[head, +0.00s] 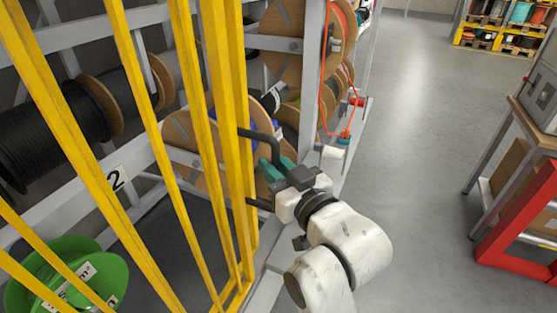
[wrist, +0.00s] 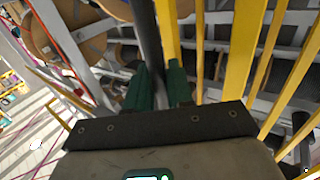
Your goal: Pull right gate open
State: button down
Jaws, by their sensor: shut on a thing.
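The yellow barred gate (head: 213,105) fills the left of the head view, in front of the cable reel rack. Its black handle (head: 258,136) sticks out from the gate's right-hand upright. My gripper (head: 274,168) reaches it from the lower right, with its green fingers at the handle's upright bar. In the wrist view my gripper (wrist: 158,88) has the dark handle bar (wrist: 146,40) between its two green fingers, shut on it. The yellow gate bars (wrist: 240,55) stand just right of the fingers there. The fingers hide part of the handle. I cannot tell how far the gate stands open.
Wooden reels (head: 297,35) and black cable reels (head: 48,130) sit on the grey rack behind the gate. A green reel (head: 45,270) lies low at left. A workbench (head: 535,110) and a red frame (head: 515,225) stand at right. The grey floor (head: 420,100) between is clear.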

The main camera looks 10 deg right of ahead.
jog(key=c, duration=1.2)
grip_release()
jog(key=shift+o, duration=0.2)
jog(key=b+v, duration=0.2)
jog(key=v, duration=0.9)
jog(key=s+d+f+m+g+h, duration=0.1)
jog(key=s+d+f+g+h, duration=0.2)
jog(key=f, duration=0.7)
jog(key=s+d+f+m+g+h, duration=0.1)
jog(key=s+d+f+g, duration=0.3)
jog(key=f, duration=0.6)
jog(key=s+d+f+m+g+h, duration=0.1)
jog(key=s+d+f+g, duration=0.3)
jog(key=s+f, duration=0.3)
jog(key=s+d+f+m+g+h, duration=0.1)
jog(key=s+d+f+g, duration=0.3)
jog(key=s+f, duration=0.3)
jog(key=s+g, duration=0.1)
jog(key=s, duration=0.2)
jog(key=shift+s+d, duration=0.2)
jog(key=shift+s, duration=0.15)
